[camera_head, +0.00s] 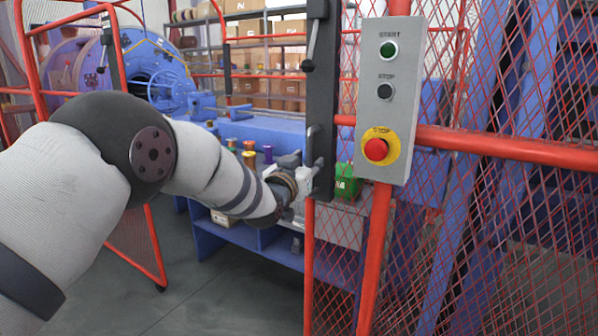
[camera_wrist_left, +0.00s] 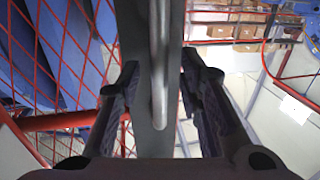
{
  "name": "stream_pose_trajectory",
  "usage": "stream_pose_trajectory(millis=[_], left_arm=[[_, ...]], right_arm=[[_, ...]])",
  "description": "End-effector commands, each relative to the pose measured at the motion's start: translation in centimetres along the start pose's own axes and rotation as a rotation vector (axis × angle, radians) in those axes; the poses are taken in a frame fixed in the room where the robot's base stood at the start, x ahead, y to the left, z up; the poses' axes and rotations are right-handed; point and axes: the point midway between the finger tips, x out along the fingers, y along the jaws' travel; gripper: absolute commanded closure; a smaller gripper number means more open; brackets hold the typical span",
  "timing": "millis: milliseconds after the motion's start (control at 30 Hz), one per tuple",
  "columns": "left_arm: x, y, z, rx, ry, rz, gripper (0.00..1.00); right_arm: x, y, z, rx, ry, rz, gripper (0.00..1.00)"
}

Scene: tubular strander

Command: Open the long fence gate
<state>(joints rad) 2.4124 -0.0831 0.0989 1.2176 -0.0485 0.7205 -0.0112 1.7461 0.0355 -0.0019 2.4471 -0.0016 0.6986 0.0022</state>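A red-framed mesh fence (camera_head: 480,150) fills the right side of the head view. A dark vertical plate (camera_head: 321,95) stands along its left edge and carries a grey bar handle (camera_head: 314,146). In the left wrist view, the handle (camera_wrist_left: 159,60) runs down the middle in front of the plate. My left gripper (camera_head: 308,178) is at the handle's lower part. In the wrist view, its two fingers (camera_wrist_left: 158,75) are apart on either side of the handle, with visible gaps. The fingertips are small and partly hidden in the head view. My right gripper is not in view.
A grey control box (camera_head: 386,100) with buttons and a red stop knob (camera_head: 376,150) hangs just right of the plate. Another red-framed panel (camera_head: 150,245) stands at left. Behind are a blue machine bench (camera_head: 265,130) and shelves with boxes (camera_head: 280,55). Grey floor (camera_head: 220,290) shows below.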

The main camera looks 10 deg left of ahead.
Motion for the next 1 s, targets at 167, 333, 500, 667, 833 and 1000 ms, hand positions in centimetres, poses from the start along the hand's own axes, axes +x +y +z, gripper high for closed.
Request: stream_pose_trajectory(millis=[167, 333, 500, 667, 833, 1000], left_arm=[[-4.1, 0.0, -0.1, 0.0, -0.002, -0.001, 0.67], [-7.9, -0.1, -0.1, -0.001, -0.001, -0.001, 0.67], [-10.1, 0.0, 0.0, 0.0, -0.001, 0.0, 0.67], [-10.4, 0.0, 0.0, 0.0, -0.001, 0.0, 0.67], [-10.4, 0.0, 0.1, 0.0, -0.003, 0.0, 0.67], [-12.9, -0.6, 7.3, -0.018, -0.178, -0.014, 0.67]], right_arm=[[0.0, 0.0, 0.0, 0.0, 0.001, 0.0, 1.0], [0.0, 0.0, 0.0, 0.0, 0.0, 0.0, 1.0], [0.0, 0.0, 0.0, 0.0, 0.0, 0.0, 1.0], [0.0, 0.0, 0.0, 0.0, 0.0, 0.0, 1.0], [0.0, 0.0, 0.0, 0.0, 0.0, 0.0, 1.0], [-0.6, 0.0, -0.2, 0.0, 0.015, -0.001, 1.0]])
